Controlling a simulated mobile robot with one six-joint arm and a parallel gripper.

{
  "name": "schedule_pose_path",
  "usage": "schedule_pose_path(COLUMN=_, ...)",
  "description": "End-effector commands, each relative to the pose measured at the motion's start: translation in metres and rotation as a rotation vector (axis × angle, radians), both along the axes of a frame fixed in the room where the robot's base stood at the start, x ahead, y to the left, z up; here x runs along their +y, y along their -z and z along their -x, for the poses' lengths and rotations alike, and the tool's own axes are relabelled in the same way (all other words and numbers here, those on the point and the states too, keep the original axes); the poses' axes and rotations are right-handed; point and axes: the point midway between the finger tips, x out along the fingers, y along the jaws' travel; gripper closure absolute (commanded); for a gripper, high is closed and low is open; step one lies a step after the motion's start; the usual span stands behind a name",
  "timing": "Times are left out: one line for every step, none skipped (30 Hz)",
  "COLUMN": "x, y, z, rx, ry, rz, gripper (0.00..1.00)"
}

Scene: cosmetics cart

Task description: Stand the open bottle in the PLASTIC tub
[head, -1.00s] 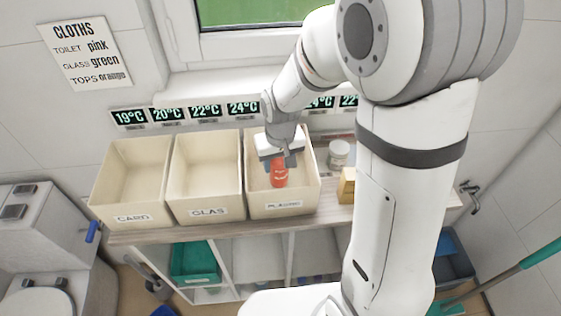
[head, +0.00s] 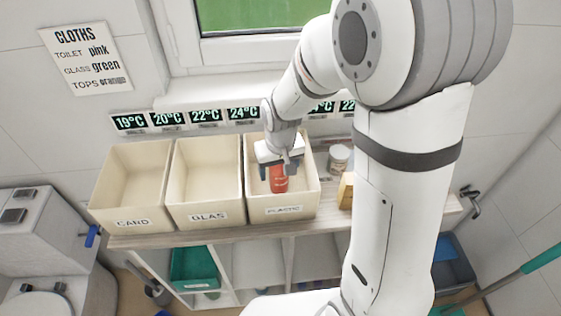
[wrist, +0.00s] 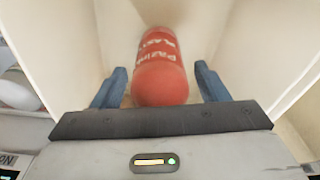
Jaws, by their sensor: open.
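A red bottle (head: 279,180) with pale lettering is inside the cream tub labelled PLASTIC (head: 283,212), the right one of three. It looks about upright in the head view. My gripper (head: 279,171) is open over the tub, with its dark fingers on either side of the bottle. In the wrist view the bottle (wrist: 161,75) lies between the spread blue fingers, with a gap on both sides. Its rounded end faces the camera; I cannot make out an opening. The bottle's base is hard to see against the tub floor.
The tub labelled GLAS (head: 208,217) and the left tub (head: 132,223) are empty. A white jar (head: 339,157) and a yellowish block (head: 346,190) stand right of the PLASTIC tub. The tubs' walls are close around my gripper.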

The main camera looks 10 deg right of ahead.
Motion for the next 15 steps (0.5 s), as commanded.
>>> schedule_pose_path(x=0.000, y=-0.005, z=0.000, rx=-0.001, ry=0.000, rz=0.000, gripper=0.32)
schedule_pose_path(x=0.000, y=-0.007, z=0.000, rx=-0.003, ry=0.000, rz=-0.001, gripper=0.32)
schedule_pose_path(x=0.000, y=-0.012, z=0.000, rx=-0.006, ry=0.000, rz=-0.001, gripper=0.32)
schedule_pose_path(x=0.000, y=-0.017, z=0.001, rx=-0.005, ry=0.000, rz=-0.001, gripper=0.32)
schedule_pose_path(x=0.000, y=-0.023, z=0.001, rx=-0.007, ry=0.001, rz=-0.002, gripper=0.32)
schedule_pose_path(x=-0.001, y=-0.031, z=0.002, rx=-0.008, ry=0.001, rz=-0.002, gripper=0.32)
schedule_pose_path(x=-0.001, y=-0.038, z=0.003, rx=-0.008, ry=0.001, rz=-0.002, gripper=0.32)
schedule_pose_path(x=-0.001, y=-0.045, z=0.003, rx=-0.009, ry=0.001, rz=-0.002, gripper=0.32)
schedule_pose_path(x=-0.001, y=-0.054, z=0.005, rx=-0.008, ry=0.001, rz=-0.002, gripper=0.32)
schedule_pose_path(x=-0.002, y=-0.060, z=0.006, rx=-0.007, ry=0.001, rz=-0.002, gripper=0.32)
schedule_pose_path(x=-0.002, y=-0.067, z=0.007, rx=-0.008, ry=0.001, rz=-0.002, gripper=0.32)
schedule_pose_path(x=-0.002, y=-0.076, z=0.007, rx=-0.008, ry=0.001, rz=-0.002, gripper=0.32)
schedule_pose_path(x=-0.002, y=-0.081, z=0.008, rx=-0.006, ry=0.001, rz=-0.001, gripper=0.32)
schedule_pose_path(x=-0.002, y=-0.087, z=0.009, rx=-0.007, ry=0.001, rz=-0.002, gripper=0.32)
schedule_pose_path(x=-0.003, y=-0.094, z=0.010, rx=-0.006, ry=0.001, rz=-0.001, gripper=0.32)
